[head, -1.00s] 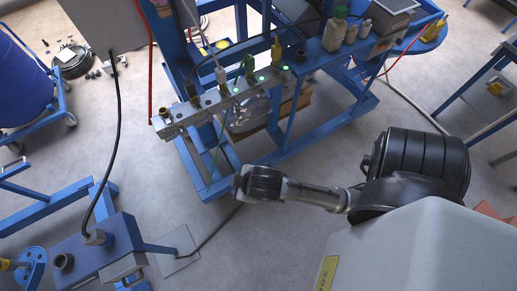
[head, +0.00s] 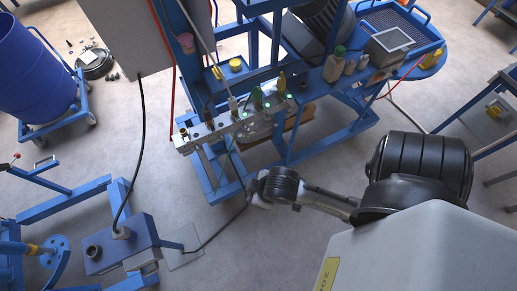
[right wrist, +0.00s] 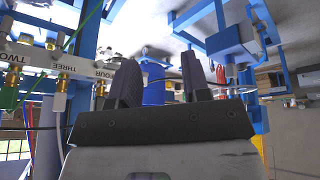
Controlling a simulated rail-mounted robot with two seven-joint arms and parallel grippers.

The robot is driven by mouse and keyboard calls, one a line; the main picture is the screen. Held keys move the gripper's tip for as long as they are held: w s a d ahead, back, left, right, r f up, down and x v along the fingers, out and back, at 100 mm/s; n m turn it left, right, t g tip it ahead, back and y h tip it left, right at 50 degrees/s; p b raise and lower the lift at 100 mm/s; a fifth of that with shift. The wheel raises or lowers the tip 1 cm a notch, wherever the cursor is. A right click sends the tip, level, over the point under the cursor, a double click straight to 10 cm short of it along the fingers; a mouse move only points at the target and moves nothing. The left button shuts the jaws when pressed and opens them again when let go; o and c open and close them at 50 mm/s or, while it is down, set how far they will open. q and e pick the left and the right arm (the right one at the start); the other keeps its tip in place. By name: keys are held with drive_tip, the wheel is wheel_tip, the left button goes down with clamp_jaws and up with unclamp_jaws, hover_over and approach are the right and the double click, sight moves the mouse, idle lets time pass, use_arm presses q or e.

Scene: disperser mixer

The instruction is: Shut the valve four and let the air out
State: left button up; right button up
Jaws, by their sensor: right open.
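The grey valve manifold (head: 220,129) is on the blue frame in the head view, with several fittings and small green lights along its top. Its labels are unreadable there. In the right wrist view the manifold (right wrist: 34,56) shows the labels TWO, THREE and FOUR, with brass fittings under them. The FOUR label (right wrist: 105,74) is partly hidden behind my left-hand finger in that view. My right gripper (right wrist: 159,64) is open and empty, its fingers beside the FOUR end. In the head view my right arm reaches toward the manifold, its fingers not visible. My left gripper is out of view.
A black hose (head: 142,150) hangs left of the frame, over a blue unit (head: 118,243). Bottles (head: 334,64) and a screen (head: 388,40) stand on the shelf to the right. A blue drum (head: 32,70) is at far left. Floor between is bare.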

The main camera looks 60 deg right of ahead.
drive_tip(key=shift+p+v, duration=0.9)
drive_tip(key=shift+v, duration=0.2)
drive_tip(key=shift+r, duration=0.1)
drive_tip(key=s+r+g+p, duration=0.1)
drive_tip(key=s+r+p, duration=0.3)
drive_tip(key=r+p, duration=0.5)
drive_tip(key=shift+p, duration=1.1)
drive_tip(key=shift+a, duration=0.1)
